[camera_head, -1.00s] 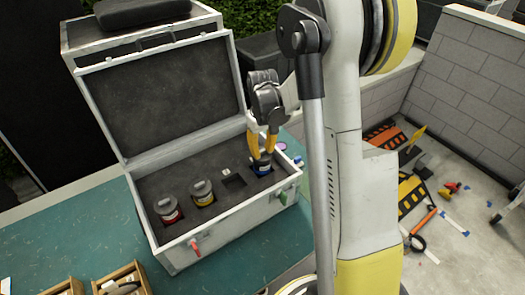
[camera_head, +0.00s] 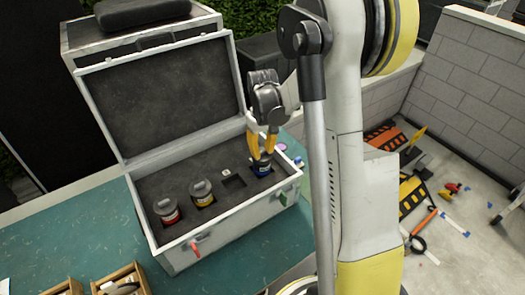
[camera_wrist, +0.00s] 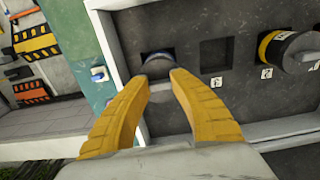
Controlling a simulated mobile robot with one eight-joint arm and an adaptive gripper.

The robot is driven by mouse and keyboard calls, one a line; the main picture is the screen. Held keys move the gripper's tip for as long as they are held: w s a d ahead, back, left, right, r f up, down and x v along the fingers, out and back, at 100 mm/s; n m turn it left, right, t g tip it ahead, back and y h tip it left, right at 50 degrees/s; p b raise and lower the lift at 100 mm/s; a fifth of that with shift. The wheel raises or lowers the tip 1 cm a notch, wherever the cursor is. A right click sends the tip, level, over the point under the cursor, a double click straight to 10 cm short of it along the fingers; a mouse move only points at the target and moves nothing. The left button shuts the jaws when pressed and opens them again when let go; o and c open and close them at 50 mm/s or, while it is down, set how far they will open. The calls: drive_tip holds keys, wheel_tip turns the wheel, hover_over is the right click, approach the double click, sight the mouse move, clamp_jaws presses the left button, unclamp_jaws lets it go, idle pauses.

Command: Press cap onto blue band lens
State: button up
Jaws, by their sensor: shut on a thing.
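The blue band lens (camera_head: 261,168) stands in the right-hand slot of the open case (camera_head: 172,236). My gripper (camera_head: 262,155) is directly above it, yellow fingers pointing down and closed on a dark cap at the lens top. In the wrist view my gripper's fingers (camera_wrist: 158,76) frame the round dark cap (camera_wrist: 159,64). I cannot tell whether the cap is fully seated on the lens. A red band lens (camera_head: 168,212) and a yellow band lens (camera_head: 202,193) stand in the case, each with a dark top.
An empty square slot (camera_head: 233,181) lies between the yellow and blue lenses. The raised case lid (camera_head: 165,98) stands behind. Wooden boxes (camera_head: 121,279) sit on the teal table (camera_head: 75,235) at front left.

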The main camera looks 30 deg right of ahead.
sight(262, 152)
drive_tip(key=shift+f+b, duration=0.6)
drive_tip(key=shift+b, duration=0.15)
idle(0.6)
drive_tip(key=o, duration=1.6)
drive_tip(key=shift+r, duration=0.15)
drive_tip(key=shift+r+p, duration=2.1)
drive_tip(key=shift+r, duration=1.3)
clamp_jaws()
drive_tip(key=shift+f, duration=0.15)
